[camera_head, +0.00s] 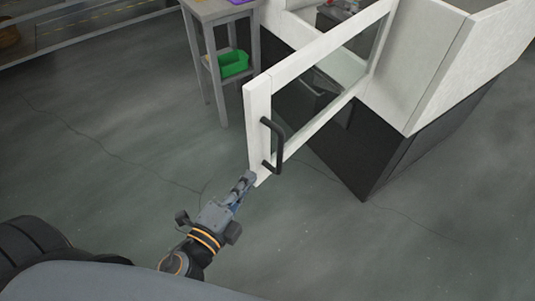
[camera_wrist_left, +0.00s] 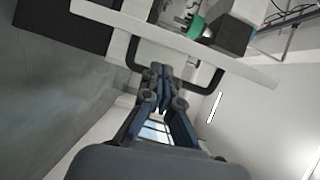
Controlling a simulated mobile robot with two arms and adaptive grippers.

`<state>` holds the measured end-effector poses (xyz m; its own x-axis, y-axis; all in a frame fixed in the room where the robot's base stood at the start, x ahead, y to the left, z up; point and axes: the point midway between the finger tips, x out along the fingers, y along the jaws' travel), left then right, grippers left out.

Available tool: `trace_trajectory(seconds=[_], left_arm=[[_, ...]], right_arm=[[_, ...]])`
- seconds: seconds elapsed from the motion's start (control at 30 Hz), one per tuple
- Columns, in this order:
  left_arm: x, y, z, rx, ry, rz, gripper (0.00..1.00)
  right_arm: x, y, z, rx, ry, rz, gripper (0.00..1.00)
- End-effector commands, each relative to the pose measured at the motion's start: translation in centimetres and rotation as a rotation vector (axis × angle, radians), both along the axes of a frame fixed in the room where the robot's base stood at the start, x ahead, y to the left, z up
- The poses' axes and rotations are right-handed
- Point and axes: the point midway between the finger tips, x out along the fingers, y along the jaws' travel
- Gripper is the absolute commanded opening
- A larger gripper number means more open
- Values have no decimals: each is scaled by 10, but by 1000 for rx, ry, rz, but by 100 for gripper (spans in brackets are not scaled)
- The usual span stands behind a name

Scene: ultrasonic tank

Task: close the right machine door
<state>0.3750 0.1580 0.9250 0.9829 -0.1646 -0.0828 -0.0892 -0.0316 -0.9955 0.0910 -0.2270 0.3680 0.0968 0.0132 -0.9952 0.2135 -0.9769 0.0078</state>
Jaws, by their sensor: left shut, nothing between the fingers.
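The right machine door (camera_head: 262,105) is a white frame with a glass pane, and it stands swung open, out from the white and black machine (camera_head: 425,65). A black door handle (camera_head: 277,147) is on the door near its free edge. My left gripper (camera_head: 248,178) is shut and empty, with its fingertips at the lower free corner of the door, just below the handle. In the left wrist view the shut fingers (camera_wrist_left: 160,75) point at the door, with the handle (camera_wrist_left: 133,55) around them in the picture. I cannot tell whether they touch. My right gripper is not in view.
A grey side table (camera_head: 207,15) with a green bin (camera_head: 233,64) on its lower shelf stands left of the door. The grey floor (camera_head: 110,150) is clear at left and in front of the machine.

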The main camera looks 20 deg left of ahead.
Motion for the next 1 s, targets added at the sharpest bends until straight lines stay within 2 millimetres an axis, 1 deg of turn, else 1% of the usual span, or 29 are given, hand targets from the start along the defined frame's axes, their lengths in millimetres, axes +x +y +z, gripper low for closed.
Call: trace_trajectory(seconds=[0.03,0.1,0.2,0.37,0.6,0.8,1.0], left_arm=[[-3,-2,13,11,-34,-6,0],[-5,-3,29,24,-67,-9,0],[-5,-3,39,31,-89,-11,0],[5,-5,43,32,-92,-11,0],[40,-11,45,32,-93,-11,0],[69,-16,43,31,-91,-10,0],[87,-20,41,30,-89,-10,0]], right_arm=[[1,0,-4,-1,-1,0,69],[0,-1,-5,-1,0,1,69],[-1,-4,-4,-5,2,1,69],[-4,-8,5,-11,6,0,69],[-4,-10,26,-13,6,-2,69],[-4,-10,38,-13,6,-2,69],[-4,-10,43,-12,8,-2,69]])
